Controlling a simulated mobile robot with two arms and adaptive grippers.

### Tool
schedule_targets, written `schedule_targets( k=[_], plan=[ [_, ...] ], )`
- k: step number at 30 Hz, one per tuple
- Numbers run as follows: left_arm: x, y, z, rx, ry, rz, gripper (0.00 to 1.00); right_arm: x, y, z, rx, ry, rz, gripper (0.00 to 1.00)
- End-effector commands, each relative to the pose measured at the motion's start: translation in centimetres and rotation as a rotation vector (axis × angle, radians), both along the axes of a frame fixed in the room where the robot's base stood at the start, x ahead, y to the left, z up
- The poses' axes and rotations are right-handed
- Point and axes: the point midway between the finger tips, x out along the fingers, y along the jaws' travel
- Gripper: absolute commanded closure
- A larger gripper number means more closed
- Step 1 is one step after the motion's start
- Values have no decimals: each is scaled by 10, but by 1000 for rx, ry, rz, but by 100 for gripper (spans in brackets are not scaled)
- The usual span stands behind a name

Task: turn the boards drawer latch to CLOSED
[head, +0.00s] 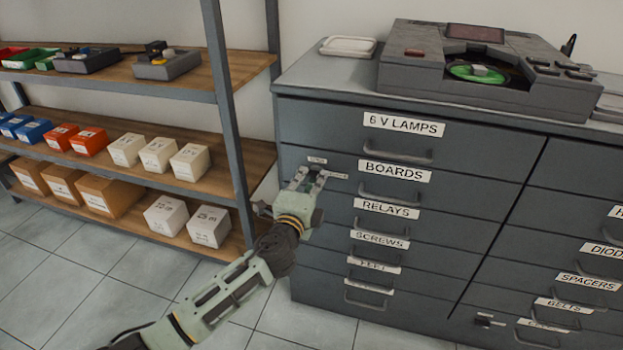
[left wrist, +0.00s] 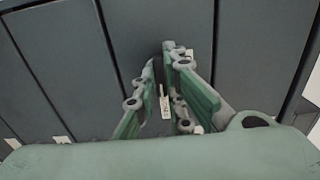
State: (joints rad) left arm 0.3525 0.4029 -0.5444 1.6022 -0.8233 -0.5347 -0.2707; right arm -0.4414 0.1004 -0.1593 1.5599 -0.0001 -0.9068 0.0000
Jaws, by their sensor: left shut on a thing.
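The boards drawer (head: 470,190) is the second from the top in the grey cabinet's left column and looks shut. Its small latch (head: 337,175) is at the drawer's left end, with a small pale label (head: 317,160) just above it. My left gripper (head: 308,180) reaches it from the lower left and is shut on the latch. In the left wrist view the fingers (left wrist: 170,90) close around the latch, and a small pale piece (left wrist: 163,104) shows between them. The fingers hide much of the latch, and its setting cannot be read. My right gripper is not in view.
A turntable unit (head: 490,70) and a white tray (head: 348,46) stand on the cabinet top. A shelf rack (head: 228,120) with several boxes stands close on the left. Drawer handles (head: 390,197) stick out. Tiled floor (head: 290,325) is clear in front.

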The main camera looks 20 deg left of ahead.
Motion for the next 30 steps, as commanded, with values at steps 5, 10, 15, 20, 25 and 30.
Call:
schedule_targets(
  k=[5, 10, 15, 20, 25, 30],
  plan=[
    [0, -1, -1, 8, 1, -2, 100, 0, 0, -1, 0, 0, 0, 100],
    [0, -1, -1, 9, 1, -2, 100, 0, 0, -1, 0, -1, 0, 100],
    [0, -1, -1, 8, 1, -2, 79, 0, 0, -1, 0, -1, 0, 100],
    [0, 0, -1, 7, 1, -1, 71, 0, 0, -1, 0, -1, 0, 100],
    [0, 0, -1, 6, 0, -1, 71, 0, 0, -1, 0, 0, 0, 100],
    [-6, 0, -2, 6, 2, -1, 71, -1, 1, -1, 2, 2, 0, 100]
  ],
)
